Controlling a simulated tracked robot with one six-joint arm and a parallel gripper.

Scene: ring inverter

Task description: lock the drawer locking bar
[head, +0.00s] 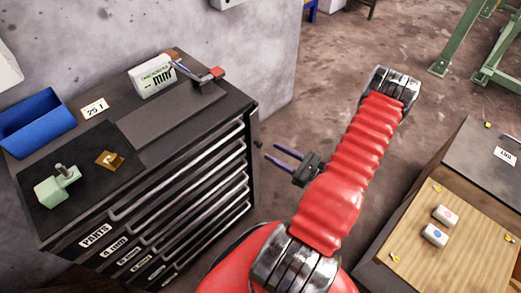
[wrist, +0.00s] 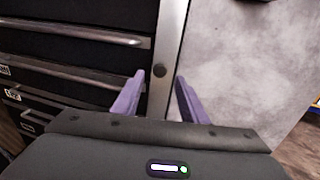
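The dark drawer cabinet (head: 180,190) stands on the left in the head view, its drawers shut. I cannot tell whether the bar is locked. My gripper (head: 270,152) is to the right of the cabinet's edge in the head view.
On the cabinet top are a blue bin (head: 38,122), a pale green part (head: 56,187), a brass piece (head: 110,160), a white box (head: 153,75) and a red-and-blue tool (head: 200,74). A wooden-topped bench (head: 460,255) stands at right. Floor between is clear.

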